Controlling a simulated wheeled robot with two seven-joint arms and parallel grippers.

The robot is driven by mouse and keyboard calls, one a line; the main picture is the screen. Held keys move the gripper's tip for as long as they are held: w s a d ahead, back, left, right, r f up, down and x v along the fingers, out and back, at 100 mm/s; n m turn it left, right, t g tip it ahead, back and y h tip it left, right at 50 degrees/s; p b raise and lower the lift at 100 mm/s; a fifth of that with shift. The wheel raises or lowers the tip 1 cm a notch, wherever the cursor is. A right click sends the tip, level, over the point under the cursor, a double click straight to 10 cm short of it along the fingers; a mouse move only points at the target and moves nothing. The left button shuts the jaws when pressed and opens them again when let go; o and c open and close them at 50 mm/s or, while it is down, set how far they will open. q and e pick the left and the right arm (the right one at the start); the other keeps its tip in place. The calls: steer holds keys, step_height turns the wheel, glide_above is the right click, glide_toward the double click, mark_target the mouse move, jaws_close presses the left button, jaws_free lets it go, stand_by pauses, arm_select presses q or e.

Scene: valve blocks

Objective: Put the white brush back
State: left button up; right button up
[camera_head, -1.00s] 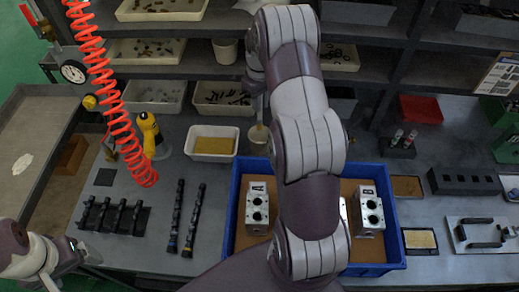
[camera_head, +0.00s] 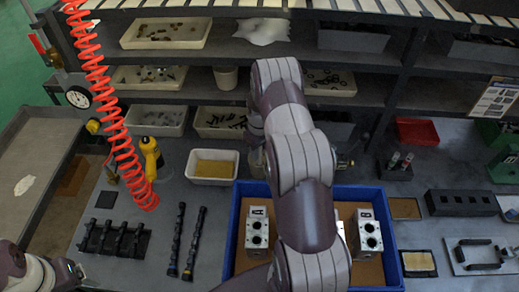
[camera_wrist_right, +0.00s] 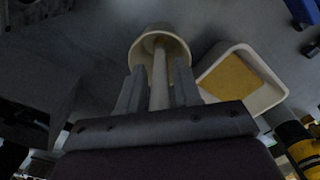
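The white brush (camera_wrist_right: 159,75) shows in the right wrist view as a pale handle running from between my right fingers into a beige cup (camera_wrist_right: 139,52). Its bristle end is hidden inside the cup. My right gripper (camera_wrist_right: 160,72) has its fingers on either side of the handle, with narrow gaps showing on both sides, so it looks open around it. In the head view, the cup (camera_head: 257,163) stands behind the blue crate, partly hidden by my right arm. My left gripper (camera_head: 76,272) is at the lower left edge, too small to tell its state.
A white tray with a yellow pad (camera_head: 212,167) stands left of the cup. The blue crate (camera_head: 236,215) holds metal valve blocks. A yellow-black bottle (camera_head: 150,157) and a red coiled hose (camera_head: 105,95) are at left. Shelves with bins rise behind.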

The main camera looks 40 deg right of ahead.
steer(key=shift+o, duration=0.2)
steer(key=shift+r, duration=0.15)
step_height(320, 180, up, 12)
steer(key=b, duration=0.3)
steer(key=s+a+r, duration=0.2)
steer(key=s+a, duration=0.1)
steer(key=a, duration=0.4)
steer(key=s+a+r, duration=0.1)
steer(key=s+a, duration=0.2)
steer(key=a, duration=0.3)
steer(key=s+a+t, duration=0.1)
steer(key=s+a, duration=0.7)
steer(key=s, duration=0.4)
steer(key=shift+a+r+m, duration=0.25)
steer(key=shift+a+m, duration=0.05)
steer(key=shift+m, duration=0.1)
